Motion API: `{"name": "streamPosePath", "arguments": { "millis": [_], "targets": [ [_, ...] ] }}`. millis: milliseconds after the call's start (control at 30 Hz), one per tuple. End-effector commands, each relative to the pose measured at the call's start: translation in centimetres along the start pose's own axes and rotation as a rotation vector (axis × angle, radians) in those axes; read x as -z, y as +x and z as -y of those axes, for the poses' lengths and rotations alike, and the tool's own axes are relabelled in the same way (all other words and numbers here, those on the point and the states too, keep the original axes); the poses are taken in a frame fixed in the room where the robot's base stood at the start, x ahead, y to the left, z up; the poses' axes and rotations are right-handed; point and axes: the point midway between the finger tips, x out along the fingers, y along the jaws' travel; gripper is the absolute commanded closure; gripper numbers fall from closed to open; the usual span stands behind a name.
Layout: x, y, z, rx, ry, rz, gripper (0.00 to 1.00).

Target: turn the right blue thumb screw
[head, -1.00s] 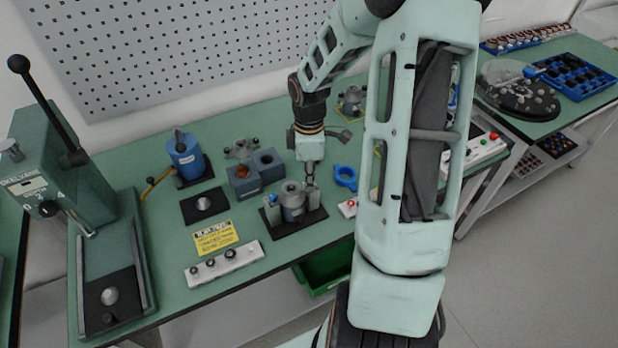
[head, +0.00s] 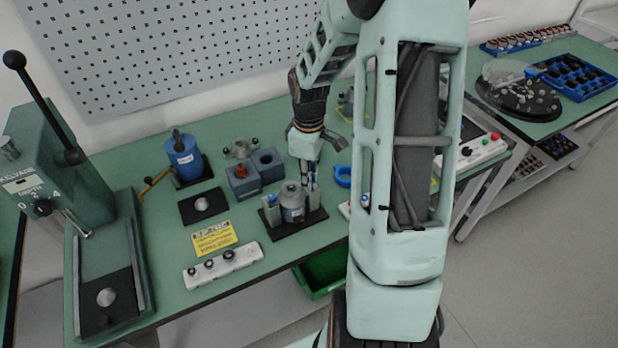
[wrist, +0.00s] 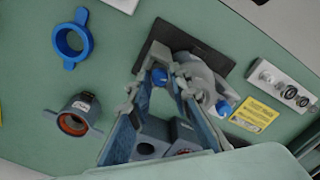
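The fixture has a black base plate (head: 290,231) carrying a grey round stator housing (head: 292,204) between two posts. The right blue thumb screw (wrist: 158,77) shows in the wrist view between my gripper's fingertips (wrist: 157,82). The fingers stand apart on either side of it, and I see no clear contact. In the head view my gripper (head: 309,186) points down over the fixture's right post, and its fingers largely hide that screw. The left blue thumb screw (head: 271,199) is free, and it also shows in the wrist view (wrist: 223,108).
A blue ring with tabs (wrist: 72,41) lies right of the fixture in the head view. Blue blocks (head: 243,184) stand behind it. A yellow label (head: 213,238) and a white strip with knobs (head: 223,265) lie left. A lever press (head: 60,170) stands far left.

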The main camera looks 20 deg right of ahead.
Motion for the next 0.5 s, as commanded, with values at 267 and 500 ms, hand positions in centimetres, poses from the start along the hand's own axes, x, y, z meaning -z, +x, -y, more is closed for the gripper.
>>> {"name": "streamPosePath", "arguments": {
  "millis": [267, 500],
  "targets": [
    [0.01, 0.02, 0.03, 0.001, -0.001, 0.0, 0.68],
    [-0.06, -0.05, 0.03, 0.002, -0.052, 0.001, 0.68]
  ]
}}
